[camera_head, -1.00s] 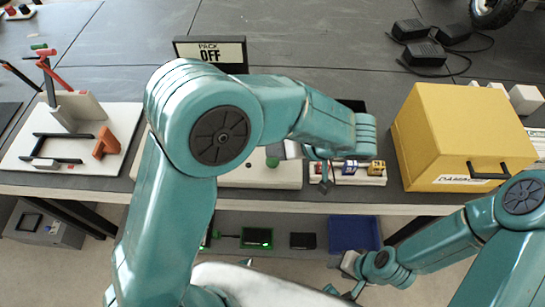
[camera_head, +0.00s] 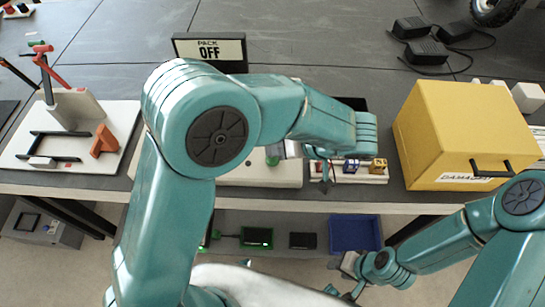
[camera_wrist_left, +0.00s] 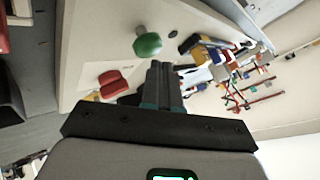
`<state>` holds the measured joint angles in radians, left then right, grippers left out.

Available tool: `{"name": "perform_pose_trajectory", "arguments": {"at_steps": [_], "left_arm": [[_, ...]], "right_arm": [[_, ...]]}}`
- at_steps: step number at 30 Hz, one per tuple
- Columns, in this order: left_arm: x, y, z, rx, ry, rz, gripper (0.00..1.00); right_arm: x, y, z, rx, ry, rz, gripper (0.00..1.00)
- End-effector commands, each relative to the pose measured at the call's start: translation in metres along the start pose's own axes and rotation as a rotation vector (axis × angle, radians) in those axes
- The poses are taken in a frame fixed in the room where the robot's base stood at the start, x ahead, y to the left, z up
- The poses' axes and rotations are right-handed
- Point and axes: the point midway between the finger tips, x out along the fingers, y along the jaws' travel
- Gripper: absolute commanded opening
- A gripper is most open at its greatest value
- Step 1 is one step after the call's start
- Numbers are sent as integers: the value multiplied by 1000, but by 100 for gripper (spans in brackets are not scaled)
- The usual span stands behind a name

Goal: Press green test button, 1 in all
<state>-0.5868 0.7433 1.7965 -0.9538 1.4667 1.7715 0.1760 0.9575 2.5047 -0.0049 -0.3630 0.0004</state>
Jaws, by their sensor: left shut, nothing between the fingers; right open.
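The green test button (camera_head: 272,159) is a round green knob on a pale panel (camera_head: 232,176), partly hidden behind my left arm in the head view. In the left wrist view the green button (camera_wrist_left: 147,44) stands on a pale stem, just beyond and slightly left of my left fingertips. My left gripper (camera_wrist_left: 162,68) is shut with nothing in it. A gap to the button seems to show, but I cannot tell its depth. My right gripper (camera_head: 345,291) is open and empty, low in front of the bench.
A "PACK OFF" sign (camera_head: 209,51) stands behind the panel. A yellow case (camera_head: 455,130) is at the right, with small coloured parts (camera_head: 350,168) beside it. A white board with tools (camera_head: 75,130) is at the left. A red piece (camera_wrist_left: 112,83) lies near my left fingers.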

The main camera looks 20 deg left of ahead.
Motion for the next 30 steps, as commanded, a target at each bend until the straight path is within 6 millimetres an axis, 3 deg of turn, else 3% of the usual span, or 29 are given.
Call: {"name": "perform_pose_trajectory", "arguments": {"at_steps": [30], "left_arm": [[5, 4, 4, 1, 0, 0, 0]], "right_arm": [[9, 3, 0, 0, 0, 0, 43]]}}
